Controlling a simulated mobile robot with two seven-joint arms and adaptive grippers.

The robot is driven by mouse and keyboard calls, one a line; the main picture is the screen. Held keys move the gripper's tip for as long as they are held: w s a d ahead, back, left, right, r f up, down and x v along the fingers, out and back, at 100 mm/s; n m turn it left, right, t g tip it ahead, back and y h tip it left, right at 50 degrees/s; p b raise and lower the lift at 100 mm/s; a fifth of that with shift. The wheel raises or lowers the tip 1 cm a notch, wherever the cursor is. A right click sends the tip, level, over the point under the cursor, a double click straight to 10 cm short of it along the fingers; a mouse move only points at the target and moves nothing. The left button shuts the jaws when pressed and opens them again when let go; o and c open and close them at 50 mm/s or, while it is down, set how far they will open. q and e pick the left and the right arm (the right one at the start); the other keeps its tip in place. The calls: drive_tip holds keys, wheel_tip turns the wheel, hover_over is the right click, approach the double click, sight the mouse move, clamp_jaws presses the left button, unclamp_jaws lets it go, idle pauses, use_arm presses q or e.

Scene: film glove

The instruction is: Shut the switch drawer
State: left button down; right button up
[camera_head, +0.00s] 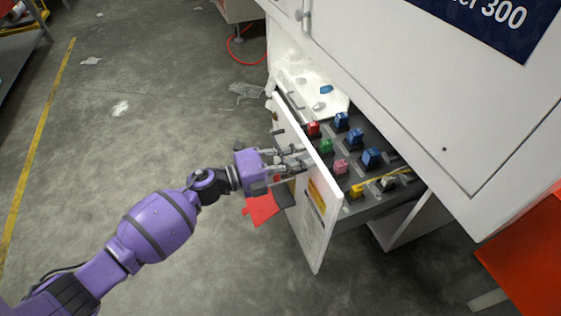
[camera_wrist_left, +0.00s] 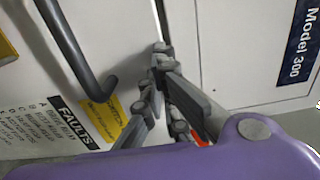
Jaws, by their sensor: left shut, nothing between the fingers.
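The switch drawer (camera_head: 318,200) stands pulled out of the white cabinet, with several coloured switches on its grey panel. Its white front panel also shows in the left wrist view (camera_wrist_left: 30,85), with a grey bar handle (camera_wrist_left: 72,45) and a "FAULTS" label. My left gripper (camera_head: 305,158) is shut and empty, at the outer face of the drawer front. In the left wrist view its fingers (camera_wrist_left: 158,65) are close to the drawer front's edge; I cannot tell whether they touch it. My right gripper is not in view.
The white cabinet (camera_head: 420,95) with a "Model 300" sign rises at the right. A red flat piece (camera_head: 262,208) shows below my left gripper. An orange-red object (camera_head: 530,255) stands at the lower right. Bare concrete floor (camera_head: 150,110) lies open to the left, with scraps.

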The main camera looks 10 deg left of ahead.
use_arm(q)
drive_tip(key=b+x, duration=0.4)
drive_tip(key=x, duration=2.1)
drive_tip(key=shift+w, duration=0.15)
